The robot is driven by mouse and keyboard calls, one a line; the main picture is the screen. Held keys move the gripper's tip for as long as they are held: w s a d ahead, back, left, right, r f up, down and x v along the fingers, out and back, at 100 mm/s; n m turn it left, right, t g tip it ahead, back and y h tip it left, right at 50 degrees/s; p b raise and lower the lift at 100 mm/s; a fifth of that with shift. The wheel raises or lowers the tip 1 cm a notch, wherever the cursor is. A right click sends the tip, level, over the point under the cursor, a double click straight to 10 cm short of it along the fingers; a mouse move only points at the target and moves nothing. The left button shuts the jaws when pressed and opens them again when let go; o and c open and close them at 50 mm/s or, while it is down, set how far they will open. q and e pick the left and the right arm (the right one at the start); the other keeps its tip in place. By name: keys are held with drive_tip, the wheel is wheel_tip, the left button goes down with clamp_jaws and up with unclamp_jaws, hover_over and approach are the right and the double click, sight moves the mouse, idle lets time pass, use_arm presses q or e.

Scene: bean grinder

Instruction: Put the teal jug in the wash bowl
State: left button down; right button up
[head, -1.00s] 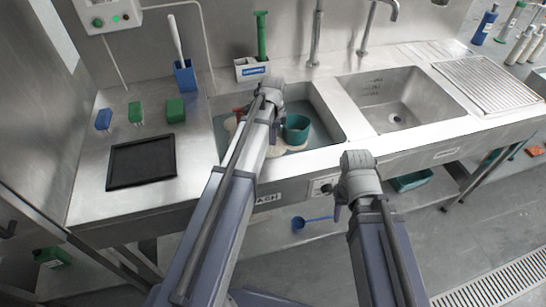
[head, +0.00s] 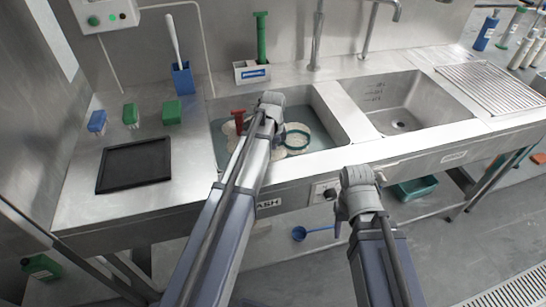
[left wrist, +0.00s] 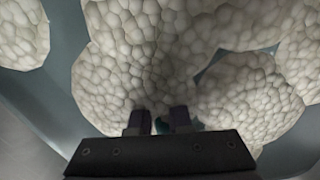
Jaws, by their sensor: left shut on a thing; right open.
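The wash bowl (head: 335,127) is the left sink basin, filled with water and patches of pale foam. The teal jug (head: 297,146) is low in it, with mostly its round rim showing; the rest is hidden in foam and water. My left gripper (head: 272,120) is over this basin, beside the jug's left side. In the left wrist view, its dark fingertips (left wrist: 160,121) are close together against the foam, with a bit of teal between them. My right gripper (head: 342,222) is open and empty in front of the counter; its fingers are mostly hidden.
A red object (head: 239,121) stands in the left basin. The right basin (head: 400,105) is empty. A black tray (head: 134,165) and several brushes lie left of the basin. A white caddy (head: 251,71) stands behind it. A blue scoop (head: 300,233) is below the counter.

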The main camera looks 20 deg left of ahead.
use_arm(q)
drive_tip(key=shift+f, duration=0.2)
drive_tip(key=c, duration=0.8)
unclamp_jaws()
drive_tip(key=shift+c, duration=0.2)
drive_tip(key=shift+r, duration=0.2)
wheel_tip(320, 180, up, 12)
drive_tip(key=p, duration=1.2)
